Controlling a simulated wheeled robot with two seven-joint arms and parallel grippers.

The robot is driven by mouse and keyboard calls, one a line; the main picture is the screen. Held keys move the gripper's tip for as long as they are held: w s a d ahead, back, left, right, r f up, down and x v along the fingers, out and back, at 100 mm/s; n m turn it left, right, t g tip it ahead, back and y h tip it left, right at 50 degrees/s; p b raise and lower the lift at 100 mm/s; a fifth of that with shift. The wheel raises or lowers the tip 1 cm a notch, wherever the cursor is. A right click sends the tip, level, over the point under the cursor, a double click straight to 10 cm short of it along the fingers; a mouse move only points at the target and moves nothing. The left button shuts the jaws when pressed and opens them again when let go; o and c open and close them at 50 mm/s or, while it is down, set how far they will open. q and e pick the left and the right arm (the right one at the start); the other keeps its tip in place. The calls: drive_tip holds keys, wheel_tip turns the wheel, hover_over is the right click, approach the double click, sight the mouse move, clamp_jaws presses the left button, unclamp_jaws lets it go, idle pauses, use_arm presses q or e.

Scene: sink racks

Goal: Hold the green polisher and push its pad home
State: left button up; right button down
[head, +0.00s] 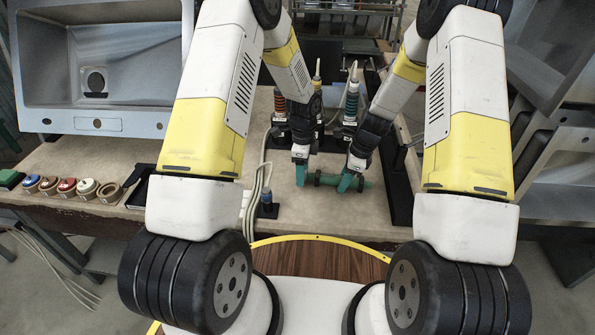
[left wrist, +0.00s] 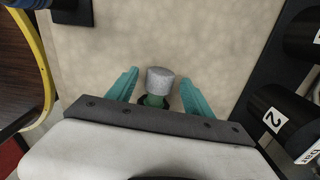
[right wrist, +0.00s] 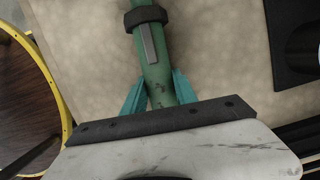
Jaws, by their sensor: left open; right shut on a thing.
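The green polisher (head: 328,180) is held roughly level, low over the bench, with a black collar near its left end. My right gripper (head: 348,184) is shut on its body. The right wrist view shows the green body (right wrist: 154,60) between the fingers, with a grey strip and a black collar above. The grey pad (left wrist: 160,80) shows in the left wrist view at the end of a short green neck with a dark ring. My left gripper (left wrist: 158,88) is open, its fingers on either side of the pad with gaps. Whether the pad is fully seated cannot be told.
Black holders with upright tools, one orange-ringed (head: 280,106) and one green-ringed (head: 351,104), stand behind the grippers. A small blue-topped piece (head: 267,200) and cables are left of the polisher. Coloured rings (head: 67,187) line the left bench; a sink (head: 100,65) stands behind.

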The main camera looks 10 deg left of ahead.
use_arm(q)
drive_tip(key=shift+r, duration=2.75)
use_arm(e)
drive_tip(key=c, duration=0.9)
unclamp_jaws()
